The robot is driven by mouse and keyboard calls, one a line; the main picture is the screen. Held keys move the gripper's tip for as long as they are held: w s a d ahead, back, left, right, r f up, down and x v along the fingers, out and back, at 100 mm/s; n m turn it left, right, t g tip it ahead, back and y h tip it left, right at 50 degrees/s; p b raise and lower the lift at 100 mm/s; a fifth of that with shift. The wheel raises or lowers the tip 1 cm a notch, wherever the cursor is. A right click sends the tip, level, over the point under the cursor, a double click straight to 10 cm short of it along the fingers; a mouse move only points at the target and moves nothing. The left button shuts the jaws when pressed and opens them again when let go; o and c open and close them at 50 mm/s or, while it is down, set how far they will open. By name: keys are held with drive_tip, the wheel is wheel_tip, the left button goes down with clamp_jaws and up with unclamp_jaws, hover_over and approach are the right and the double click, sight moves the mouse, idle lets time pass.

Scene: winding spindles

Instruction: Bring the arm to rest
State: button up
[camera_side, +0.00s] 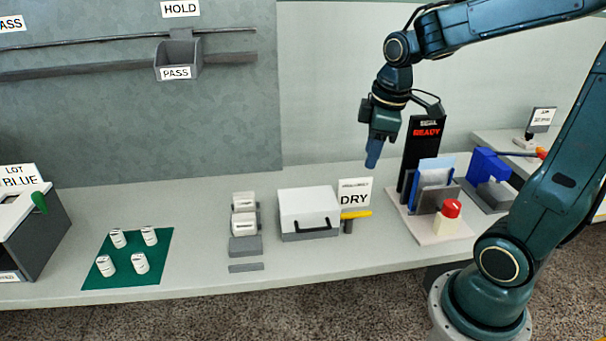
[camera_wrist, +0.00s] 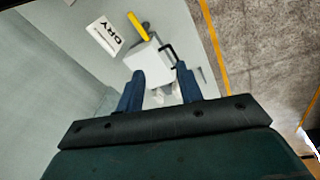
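My gripper (camera_side: 373,152) hangs pointing down above the bench (camera_side: 375,240), in front of the pale back wall and left of the black READY sign. In the wrist view its two blue fingers (camera_wrist: 161,92) stand apart with nothing between them. Beyond the fingertips lies the white box (camera_wrist: 150,60) with a dark handle. In the side view this white box (camera_side: 308,208) stands shut on the bench, well below my gripper. A DRY card (camera_side: 354,192) stands beside it, next to a yellow lever (camera_side: 356,214).
At right stand the READY sign (camera_side: 425,131), a red button (camera_side: 452,208) and a blue device (camera_side: 488,165). At left are several white spindles on a green mat (camera_side: 155,275), a grey LOT BLUE box (camera_side: 45,245) and white pieces on a grey rack (camera_side: 246,246). A PASS bin (camera_side: 178,57) hangs on the wall.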

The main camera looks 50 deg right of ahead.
drive_tip(key=s+a+r+m+t, duration=0.3)
drive_tip(key=s+a+r+m, duration=0.1)
drive_tip(key=s+a, duration=0.5)
drive_tip(key=shift+s+m+y, duration=0.4)
drive_tip(key=shift+s+m, duration=0.15)
drive_tip(key=shift+m, duration=0.15)
idle(0.5)
